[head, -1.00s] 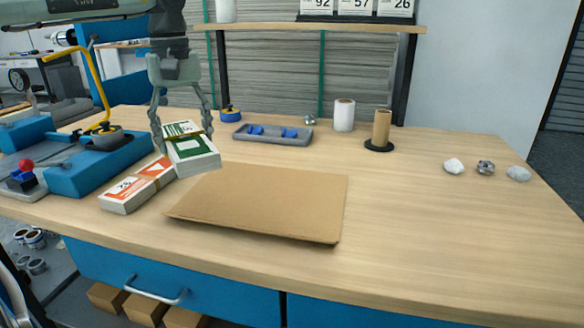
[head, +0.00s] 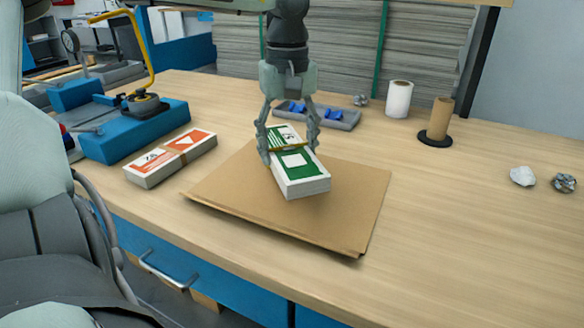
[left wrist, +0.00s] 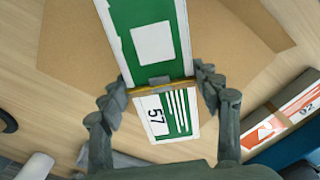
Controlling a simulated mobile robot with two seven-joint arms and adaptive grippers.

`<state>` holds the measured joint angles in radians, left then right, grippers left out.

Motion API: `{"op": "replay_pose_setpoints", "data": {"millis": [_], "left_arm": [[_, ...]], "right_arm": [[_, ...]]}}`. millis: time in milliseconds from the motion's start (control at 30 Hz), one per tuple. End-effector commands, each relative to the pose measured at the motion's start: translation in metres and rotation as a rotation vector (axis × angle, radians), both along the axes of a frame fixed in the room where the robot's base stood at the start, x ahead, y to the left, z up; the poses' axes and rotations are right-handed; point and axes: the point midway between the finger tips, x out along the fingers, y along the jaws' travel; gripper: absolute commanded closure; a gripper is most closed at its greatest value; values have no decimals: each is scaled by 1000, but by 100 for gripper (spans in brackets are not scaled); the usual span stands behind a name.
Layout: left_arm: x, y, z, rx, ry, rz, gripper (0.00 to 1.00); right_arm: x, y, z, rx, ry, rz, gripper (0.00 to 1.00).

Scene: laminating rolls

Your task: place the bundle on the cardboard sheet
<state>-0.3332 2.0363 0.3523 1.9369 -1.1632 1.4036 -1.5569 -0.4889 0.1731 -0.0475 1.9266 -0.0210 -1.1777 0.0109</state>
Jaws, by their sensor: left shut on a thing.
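The bundle (head: 302,181), a green and white stack of cards with a yellowish band, is over the middle of the brown cardboard sheet (head: 352,205). My left gripper (head: 289,150) is shut on the bundle from above, one finger on each side near the band. The left wrist view also shows the bundle (left wrist: 153,45) between the fingers (left wrist: 160,84), with the cardboard (left wrist: 70,45) beneath. I cannot tell whether the bundle touches the sheet or hovers just above it. My right gripper is not in view.
An orange and white bundle (head: 170,158) lies left of the sheet. A blue device with a yellow handle (head: 130,130) stands behind it. A grey tray (head: 335,119), white roll (head: 398,99) and brown tube on a black base (head: 440,118) stand farther back.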

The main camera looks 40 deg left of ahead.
Motion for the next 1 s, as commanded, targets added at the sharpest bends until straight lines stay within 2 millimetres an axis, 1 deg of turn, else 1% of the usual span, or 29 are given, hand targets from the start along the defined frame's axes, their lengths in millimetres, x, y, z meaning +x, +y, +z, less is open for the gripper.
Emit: {"op": "replay_pose_setpoints", "data": {"millis": [100,233,400,467,600,767,800,967,1000], "left_arm": [[-1,-8,-5,1,0,-1,77],[-2,-10,-13,-1,2,0,77],[-2,-10,-38,-1,3,0,77],[-1,-10,-44,-1,2,0,77],[-1,-9,-45,0,-1,0,77],[-1,-9,-46,0,-1,0,77],[-1,-9,-47,0,0,0,36],[-1,-9,-46,0,0,0,16],[-1,-9,-46,0,0,0,16]], "right_arm": [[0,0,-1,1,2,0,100],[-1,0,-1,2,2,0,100],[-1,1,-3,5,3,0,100],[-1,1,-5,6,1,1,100],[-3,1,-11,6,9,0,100],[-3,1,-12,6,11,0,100],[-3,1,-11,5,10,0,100],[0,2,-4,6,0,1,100],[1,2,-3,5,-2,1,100]]}}
